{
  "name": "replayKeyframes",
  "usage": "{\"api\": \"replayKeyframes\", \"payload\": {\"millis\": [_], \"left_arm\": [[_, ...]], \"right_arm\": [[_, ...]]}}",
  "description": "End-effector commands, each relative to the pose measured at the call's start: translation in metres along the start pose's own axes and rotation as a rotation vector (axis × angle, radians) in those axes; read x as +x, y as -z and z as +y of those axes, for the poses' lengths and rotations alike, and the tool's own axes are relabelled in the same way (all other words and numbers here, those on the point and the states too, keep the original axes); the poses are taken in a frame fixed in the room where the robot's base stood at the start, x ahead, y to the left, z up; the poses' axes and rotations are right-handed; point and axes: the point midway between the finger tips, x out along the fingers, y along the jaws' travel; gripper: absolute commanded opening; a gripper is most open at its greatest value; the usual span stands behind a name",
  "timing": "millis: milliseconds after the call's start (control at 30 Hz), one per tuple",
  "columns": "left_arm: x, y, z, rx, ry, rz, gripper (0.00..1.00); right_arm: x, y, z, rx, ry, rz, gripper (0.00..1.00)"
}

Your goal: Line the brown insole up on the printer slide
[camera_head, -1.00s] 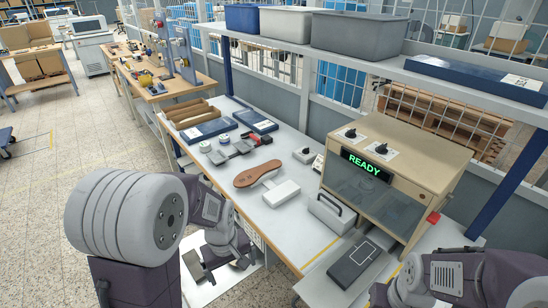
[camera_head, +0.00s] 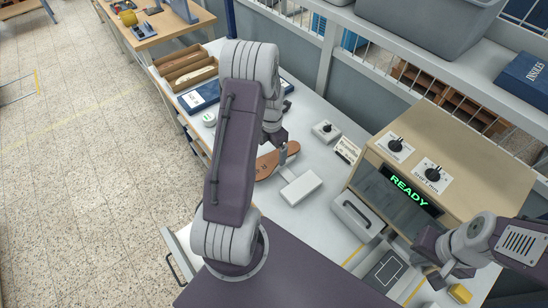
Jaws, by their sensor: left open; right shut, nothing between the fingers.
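The printer's display (camera_head: 410,190) reads READY. A grey handled box (camera_head: 352,214) stands left of the slide. A small switch box (camera_head: 326,131) stands behind the insole. A shelf with a grey bin (camera_head: 430,22) overhangs the rear.

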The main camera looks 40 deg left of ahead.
Motion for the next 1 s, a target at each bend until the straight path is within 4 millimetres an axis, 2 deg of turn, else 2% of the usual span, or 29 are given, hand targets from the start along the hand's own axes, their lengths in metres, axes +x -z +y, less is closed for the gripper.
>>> {"api": "replayKeyframes", "payload": {"millis": [233,367,500,733,767,900,1000], "left_arm": [[0.014,0.0,0.001,0.002,0.001,0.001,0.95],[0.036,0.0,0.003,0.002,0.002,0.002,0.95],[0.056,-0.001,0.003,0.003,0.0,0.0,0.95],[0.06,-0.001,0.004,0.003,-0.002,-0.002,0.95],[0.06,-0.001,0.004,0.003,-0.002,-0.002,0.89],[0.06,-0.001,0.004,0.003,-0.001,-0.002,0.5],[0.059,-0.001,0.004,0.003,-0.001,-0.002,0.27]], "right_arm": [[-0.007,0.001,0.0,0.0,0.0,0.0,0.0],[-0.018,0.002,-0.001,0.0,0.0,0.001,0.0],[-0.019,0.002,-0.001,0.0,0.0,0.001,0.0],[-0.018,0.002,-0.001,0.0,0.0,0.0,0.0],[-0.018,0.002,-0.001,0.0,0.0,0.0,0.0],[-0.018,0.002,-0.001,0.0,0.0,0.0,0.0],[-0.018,0.002,-0.001,0.0,0.0,0.0,0.0]]}}
